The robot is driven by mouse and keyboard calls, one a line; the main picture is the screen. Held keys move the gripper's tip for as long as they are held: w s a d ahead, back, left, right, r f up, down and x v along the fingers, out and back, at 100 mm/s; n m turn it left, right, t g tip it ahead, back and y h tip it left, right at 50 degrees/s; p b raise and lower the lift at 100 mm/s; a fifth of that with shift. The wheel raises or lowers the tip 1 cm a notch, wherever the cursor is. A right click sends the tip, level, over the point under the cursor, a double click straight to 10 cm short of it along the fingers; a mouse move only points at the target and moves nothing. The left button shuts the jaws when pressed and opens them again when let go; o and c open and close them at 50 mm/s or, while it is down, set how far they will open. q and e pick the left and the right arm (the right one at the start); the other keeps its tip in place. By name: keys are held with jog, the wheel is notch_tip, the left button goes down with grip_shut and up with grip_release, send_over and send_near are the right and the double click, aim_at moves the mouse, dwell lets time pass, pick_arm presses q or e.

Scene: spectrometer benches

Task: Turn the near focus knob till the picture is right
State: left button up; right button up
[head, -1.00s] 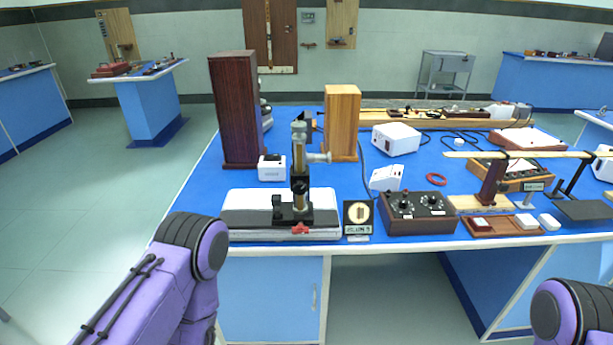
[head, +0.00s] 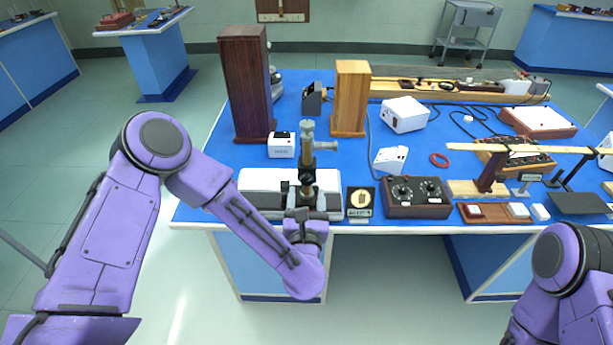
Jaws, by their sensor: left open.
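The upright instrument with a pale tube (head: 308,150) stands on a white and grey base (head: 265,180) near the bench's front edge. My left gripper (head: 305,199) is open at the front of the instrument's lower part, seen from behind. The near focus knob cannot be made out; my gripper and wrist cover that area. Whether the jaws touch anything cannot be told. A small dark picture panel (head: 360,202) with a pale disc and a small brownish shape stands right of the instrument. My right arm shows at the lower right, its gripper out of view.
A dark control box (head: 417,198) with two dials stands right of the panel. A dark red wooden box (head: 247,85) and a lighter wooden box (head: 350,97) rise behind. Blue bench top (head: 445,125) is partly clear.

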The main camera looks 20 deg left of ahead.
aim_at(307, 181)
pick_arm(q)
jog(key=p+x, duration=0.1)
jog(key=x, duration=0.3)
jog(key=shift+w, duration=0.4)
jog(key=c, duration=1)
jog(key=shift+c, duration=0.2)
jog(key=shift+f, duration=0.1)
